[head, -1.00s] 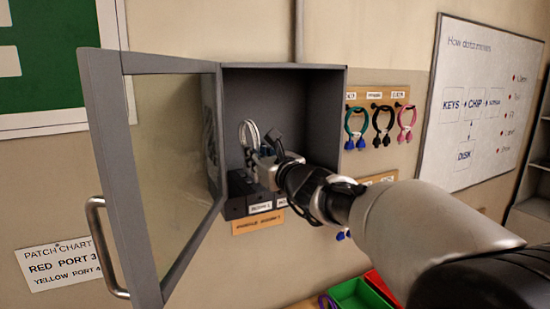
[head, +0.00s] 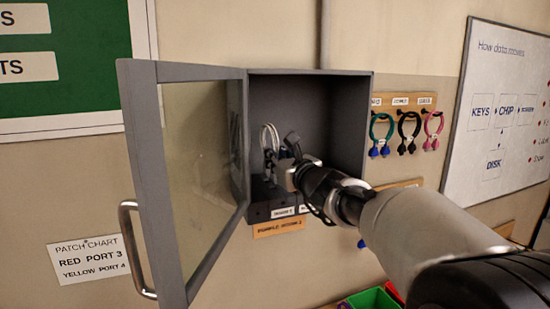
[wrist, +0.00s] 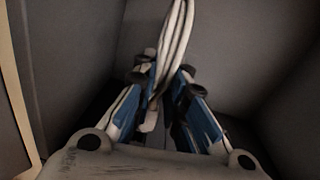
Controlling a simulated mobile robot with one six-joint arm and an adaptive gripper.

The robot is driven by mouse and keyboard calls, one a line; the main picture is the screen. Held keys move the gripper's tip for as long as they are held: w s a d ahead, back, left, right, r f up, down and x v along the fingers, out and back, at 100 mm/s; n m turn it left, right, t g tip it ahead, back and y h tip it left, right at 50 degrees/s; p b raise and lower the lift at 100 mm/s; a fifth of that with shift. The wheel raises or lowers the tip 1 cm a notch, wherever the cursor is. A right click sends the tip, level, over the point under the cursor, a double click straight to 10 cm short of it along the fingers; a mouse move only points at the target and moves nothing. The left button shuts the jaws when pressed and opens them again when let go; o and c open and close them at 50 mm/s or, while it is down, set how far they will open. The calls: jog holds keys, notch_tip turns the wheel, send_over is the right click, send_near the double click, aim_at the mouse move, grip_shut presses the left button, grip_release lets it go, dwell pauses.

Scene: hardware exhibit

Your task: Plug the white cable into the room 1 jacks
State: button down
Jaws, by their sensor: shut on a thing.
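The white cable (head: 268,137) stands up as a loop inside the open grey cabinet in the head view. It rises between the fingers in the wrist view (wrist: 173,45). My gripper (head: 275,157) is inside the cabinet, and its blue-sided fingers (wrist: 160,92) are shut on the white cable. The cable's plug ends are not clear in either view. A dark jack block (head: 262,190) sits on the cabinet floor at the left, below my gripper. A white label (head: 283,211) on the front edge seems to read room 1. The sockets are too dark to make out, and my arm hides the right side.
The cabinet's glass door (head: 200,150) stands open to the left, its handle (head: 130,245) outward. The cabinet walls (head: 350,125) are close around my gripper. Teal, black and pink cables (head: 408,132) hang on a rack to the right. A green bin (head: 372,299) is below.

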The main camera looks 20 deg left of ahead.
jog(key=shift+s+m+t+h+b, duration=0.1)
jog(key=shift+m+t+h+b, duration=0.45)
jog(key=shift+b, duration=1.1)
dwell(1.2)
jog(key=shift+f+m+y+b, duration=0.25)
jog(key=shift+f+b, duration=0.8)
jog(key=shift+b, duration=0.65)
dwell(2.1)
dwell(0.3)
jog(key=c, duration=1.5)
grip_release()
jog(key=shift+c, duration=0.2)
jog(key=o, duration=0.7)
jog(key=shift+c, duration=0.2)
